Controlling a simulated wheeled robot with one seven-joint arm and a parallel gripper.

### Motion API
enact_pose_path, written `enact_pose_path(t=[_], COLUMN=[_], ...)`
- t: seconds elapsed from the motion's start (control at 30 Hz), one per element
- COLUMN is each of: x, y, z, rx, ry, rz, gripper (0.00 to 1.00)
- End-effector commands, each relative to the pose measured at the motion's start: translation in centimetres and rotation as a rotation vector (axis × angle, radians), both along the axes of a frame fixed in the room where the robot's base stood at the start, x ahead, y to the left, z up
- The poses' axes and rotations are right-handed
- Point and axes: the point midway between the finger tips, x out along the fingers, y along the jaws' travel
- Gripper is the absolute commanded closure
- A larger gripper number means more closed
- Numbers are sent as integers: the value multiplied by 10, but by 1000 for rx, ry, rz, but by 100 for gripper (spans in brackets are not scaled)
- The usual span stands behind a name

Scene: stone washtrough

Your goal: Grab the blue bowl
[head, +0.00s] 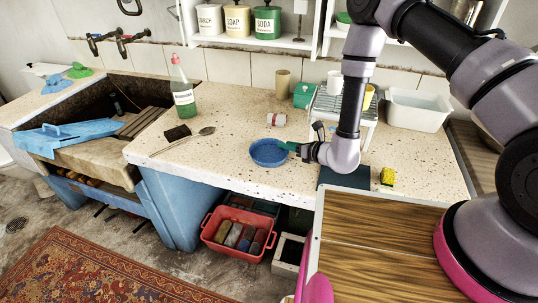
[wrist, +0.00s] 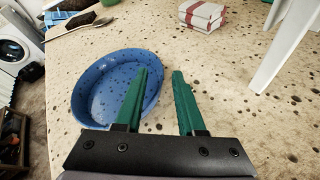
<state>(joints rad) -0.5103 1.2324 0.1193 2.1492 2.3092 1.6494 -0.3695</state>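The blue bowl (head: 266,156) stands upright on the speckled stone counter, near its front edge, in the head view. In the wrist view the bowl (wrist: 98,95) fills the left side, and its speckled inside looks empty. My gripper (head: 287,146) is at the bowl's right side. In the wrist view my gripper (wrist: 160,72) has its two green fingers apart. The left finger overlaps the bowl's right rim, and the right finger is over bare counter outside it. I cannot tell whether a finger touches the bowl. The left finger hides part of the rim.
A red-and-white packet (head: 276,120) lies behind the bowl. A spoon (head: 190,139), a dark sponge (head: 177,133) and a soap bottle (head: 183,92) are to the left. A white rack (head: 345,105) stands behind my gripper. A yellow sponge (head: 388,176) lies right.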

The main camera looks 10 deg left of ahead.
Motion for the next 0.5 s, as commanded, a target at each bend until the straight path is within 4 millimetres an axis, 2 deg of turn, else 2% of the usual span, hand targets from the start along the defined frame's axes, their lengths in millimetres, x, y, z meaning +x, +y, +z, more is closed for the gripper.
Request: enact_pose_path(t=[0.27,0.3,0.4,0.5], x=[3,3,3,3], y=[5,5,5,5], z=[-2,-2,-2,-2], rx=[0,0,-1,-1], ry=[1,1,1,1], rz=[1,1,0,0], gripper=[62,65,100,100])
